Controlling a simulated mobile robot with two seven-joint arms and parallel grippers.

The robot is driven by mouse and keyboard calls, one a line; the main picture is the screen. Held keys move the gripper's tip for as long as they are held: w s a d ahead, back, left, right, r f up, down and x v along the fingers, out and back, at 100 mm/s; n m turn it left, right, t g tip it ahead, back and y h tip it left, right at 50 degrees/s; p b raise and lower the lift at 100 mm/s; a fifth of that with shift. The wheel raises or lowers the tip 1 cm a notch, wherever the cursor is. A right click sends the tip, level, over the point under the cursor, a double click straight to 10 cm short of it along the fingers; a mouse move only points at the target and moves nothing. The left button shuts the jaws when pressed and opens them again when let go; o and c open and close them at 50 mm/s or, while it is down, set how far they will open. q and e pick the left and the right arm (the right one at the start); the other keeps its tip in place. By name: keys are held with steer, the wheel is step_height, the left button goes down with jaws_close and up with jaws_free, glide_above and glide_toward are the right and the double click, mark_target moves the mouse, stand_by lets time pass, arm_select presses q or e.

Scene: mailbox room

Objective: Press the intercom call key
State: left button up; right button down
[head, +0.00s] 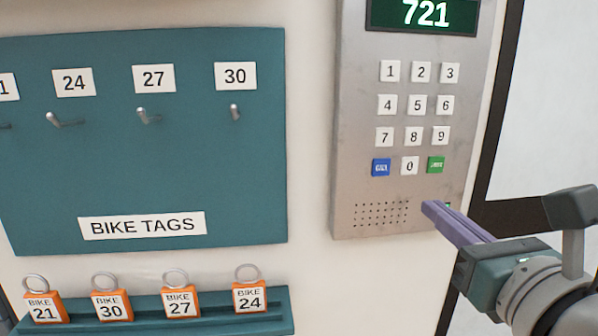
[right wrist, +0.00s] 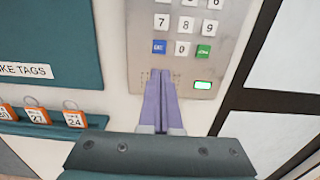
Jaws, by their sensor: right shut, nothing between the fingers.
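The intercom panel (head: 362,120) is a grey metal plate on the wall at the right of the head view. Its green display (head: 424,13) reads 721. The blue call key (head: 381,168) sits at the lower left of the keypad, left of the 0 key (head: 410,166); it also shows in the right wrist view (right wrist: 159,47). A green key (head: 436,164) is at the lower right. My right gripper (head: 428,207) is shut and empty, its purple fingertips below the green key in the head view. In the right wrist view the fingertips (right wrist: 160,73) appear just below the blue key. Contact with the panel cannot be told.
A teal bike tags board (head: 160,180) with hooks hangs left of the panel. Below it, a teal ledge (head: 222,322) holds several orange bike tags (head: 181,302). A speaker grille (head: 382,213) is low on the panel. A dark door frame (head: 489,170) stands to the right.

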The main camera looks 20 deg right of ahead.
mark_target(385, 170)
steer(key=x, duration=1.4)
steer(key=shift+a, duration=0.1)
steer(key=shift+w+b, duration=0.1)
steer(key=shift+b, duration=0.25)
steer(key=shift+w+f, duration=0.1)
steer(key=shift+w, duration=0.2)
steer(key=shift+d+f, duration=0.25)
steer(key=shift+r, duration=0.1)
